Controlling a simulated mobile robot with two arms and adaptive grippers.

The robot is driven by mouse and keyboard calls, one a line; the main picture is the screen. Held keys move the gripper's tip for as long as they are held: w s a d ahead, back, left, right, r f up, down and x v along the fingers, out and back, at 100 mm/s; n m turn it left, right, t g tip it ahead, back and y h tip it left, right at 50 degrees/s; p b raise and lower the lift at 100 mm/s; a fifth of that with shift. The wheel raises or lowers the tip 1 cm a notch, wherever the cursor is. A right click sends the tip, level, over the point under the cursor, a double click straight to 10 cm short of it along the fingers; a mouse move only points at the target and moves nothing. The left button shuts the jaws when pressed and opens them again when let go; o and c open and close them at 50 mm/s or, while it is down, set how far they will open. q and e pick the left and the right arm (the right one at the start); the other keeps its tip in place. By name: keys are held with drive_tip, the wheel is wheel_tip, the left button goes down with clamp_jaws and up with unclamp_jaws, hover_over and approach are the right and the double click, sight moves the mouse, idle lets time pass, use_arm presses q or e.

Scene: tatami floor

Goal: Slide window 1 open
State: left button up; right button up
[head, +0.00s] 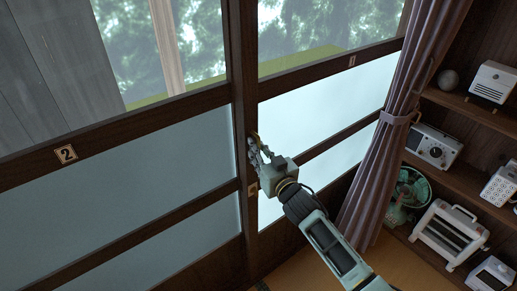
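Window 1 (315,112) is the right-hand sliding panel, with a dark wooden frame, clear glass above and frosted panes below. Its small number plate (352,61) is on the upper rail. My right gripper (254,145) is at the upright stile (250,75) on the left edge of window 1, in front of the frosted pane. I cannot tell whether its fingers touch the stile, or whether they are open or shut. A small pull plate (252,190) shows on the stile just below the gripper. My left gripper is out of view.
Window 2 (140,165), with its number plate (66,154), fills the left side. A tied purple curtain (385,150) hangs over the right part of window 1. Shelves (462,108) with appliances and a green fan (411,188) stand at the right.

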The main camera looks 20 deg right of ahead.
drive_tip(key=shift+c, duration=0.3)
clamp_jaws()
idle(0.3)
